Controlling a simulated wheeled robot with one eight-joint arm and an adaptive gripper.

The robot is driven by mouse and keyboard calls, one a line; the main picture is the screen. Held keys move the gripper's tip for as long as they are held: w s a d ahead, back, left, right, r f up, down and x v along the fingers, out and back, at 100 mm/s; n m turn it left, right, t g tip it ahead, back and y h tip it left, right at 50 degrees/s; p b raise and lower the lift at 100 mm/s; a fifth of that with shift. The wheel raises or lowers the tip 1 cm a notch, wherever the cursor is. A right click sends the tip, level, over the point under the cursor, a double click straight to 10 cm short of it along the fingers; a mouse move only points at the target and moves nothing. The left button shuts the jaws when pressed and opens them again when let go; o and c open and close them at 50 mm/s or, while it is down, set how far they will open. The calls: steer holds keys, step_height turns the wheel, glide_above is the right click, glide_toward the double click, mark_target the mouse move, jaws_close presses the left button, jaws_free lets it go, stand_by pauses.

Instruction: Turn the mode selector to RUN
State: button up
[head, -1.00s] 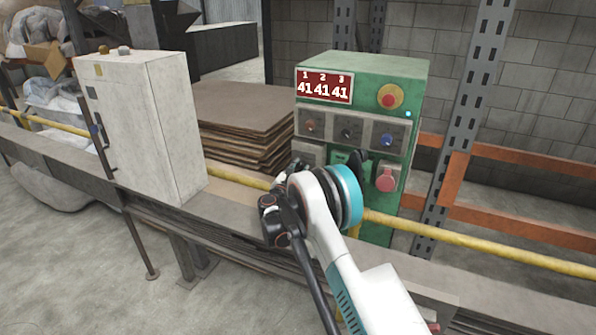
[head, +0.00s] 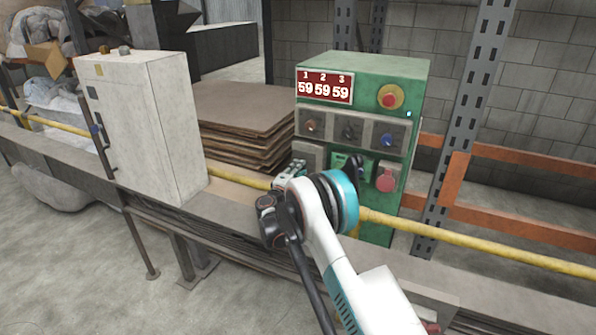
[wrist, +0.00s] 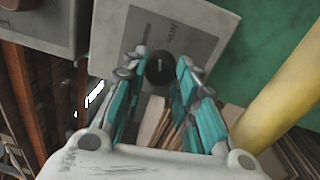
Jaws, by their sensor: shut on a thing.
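The mode selector is a round black knob (wrist: 160,68) on a grey square plate (wrist: 205,20) in the wrist view. The plate carries printing that includes the word RUN, seen turned on its side above the knob. My gripper (wrist: 158,80) has its two teal-sided fingers on either side of the knob and is shut on it. The knob's pointer direction is too dark to tell. In the head view the selector's plate (head: 311,156) is at the lower left of the green control panel (head: 365,70), and my gripper (head: 295,168) reaches it, hiding the knob.
A yellow rail (head: 480,245) runs in front. A grey cabinet (head: 150,125) and stacked sheets (head: 240,115) stand left.

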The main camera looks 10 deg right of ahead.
steer(key=shift+m, duration=1.8)
steer(key=o, duration=1.1)
steer(key=shift+c, duration=0.2)
steer(key=shift+s, duration=0.1)
steer(key=v, duration=1.2)
steer(key=shift+a, duration=0.1)
